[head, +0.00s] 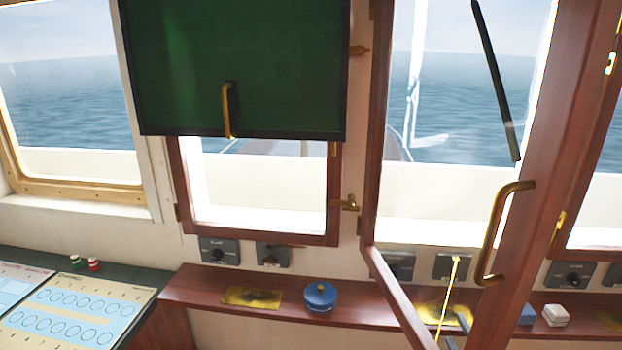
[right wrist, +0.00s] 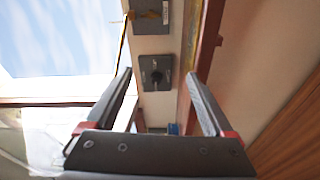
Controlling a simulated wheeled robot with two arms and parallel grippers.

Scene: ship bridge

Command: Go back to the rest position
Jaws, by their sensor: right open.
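My right gripper (right wrist: 159,84) shows large in the right wrist view. Its two dark fingers with red bases stand well apart, and nothing is held between them. In the head view only small grey parts of it (head: 460,322) show low at the right, by the lower edge of the open wooden window frame (head: 510,215). The rest of my right arm is hidden or out of the picture there. My left gripper is in neither view.
The open window frame with its brass handle (head: 497,235) stands out toward me. A wooden shelf (head: 205,285) bears a blue round pot (head: 320,296) and white box (head: 555,315). A dark green panel (head: 180,70) hangs above. A console (head: 135,280) is at left.

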